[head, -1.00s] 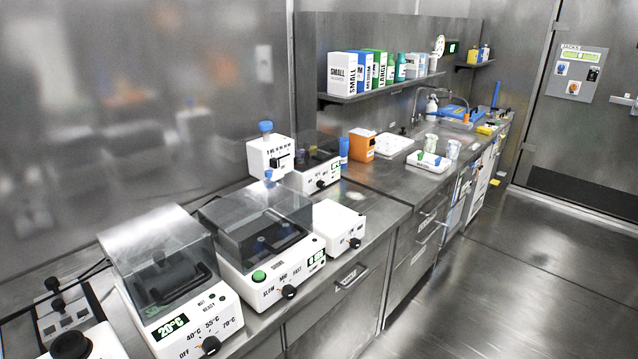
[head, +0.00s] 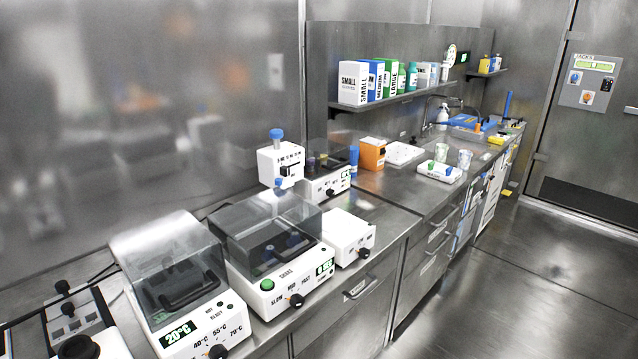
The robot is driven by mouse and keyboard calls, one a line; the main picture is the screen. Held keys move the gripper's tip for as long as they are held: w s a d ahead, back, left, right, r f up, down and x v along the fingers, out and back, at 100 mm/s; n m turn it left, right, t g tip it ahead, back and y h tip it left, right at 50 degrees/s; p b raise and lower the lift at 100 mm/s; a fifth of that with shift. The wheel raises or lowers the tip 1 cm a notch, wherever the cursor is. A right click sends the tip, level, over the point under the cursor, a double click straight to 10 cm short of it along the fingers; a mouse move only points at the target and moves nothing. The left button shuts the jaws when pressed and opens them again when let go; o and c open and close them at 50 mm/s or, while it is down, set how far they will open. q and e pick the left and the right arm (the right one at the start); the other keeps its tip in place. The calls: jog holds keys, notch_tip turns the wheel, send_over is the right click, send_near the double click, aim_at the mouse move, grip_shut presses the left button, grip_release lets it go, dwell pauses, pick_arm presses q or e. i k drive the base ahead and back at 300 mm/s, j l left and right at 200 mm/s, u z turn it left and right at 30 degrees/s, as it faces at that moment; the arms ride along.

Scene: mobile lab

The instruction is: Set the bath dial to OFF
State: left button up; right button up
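The bath (head: 172,278) is a white box with a clear tinted lid, at the lower left of the head view on the steel bench. Its display reads 20°C, and its front carries marks for 40°C, 55°C and 70°C. The black bath dial (head: 217,352) sits at the bottom edge of the picture, partly cut off. Its pointer setting cannot be read, and the OFF mark is out of view. Neither of my grippers is in view.
A shaker (head: 270,262) with a lid, green button and SLOW/MID/FAST dial stands right of the bath. A small white device (head: 346,238) is beside it. Another device (head: 88,349) is at the lower left corner. Open floor (head: 500,290) lies at right.

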aim_at(330, 193)
jog(key=i+l+u, duration=0.35)
jog(key=i+l, duration=0.45)
jog(key=i, duration=0.15)
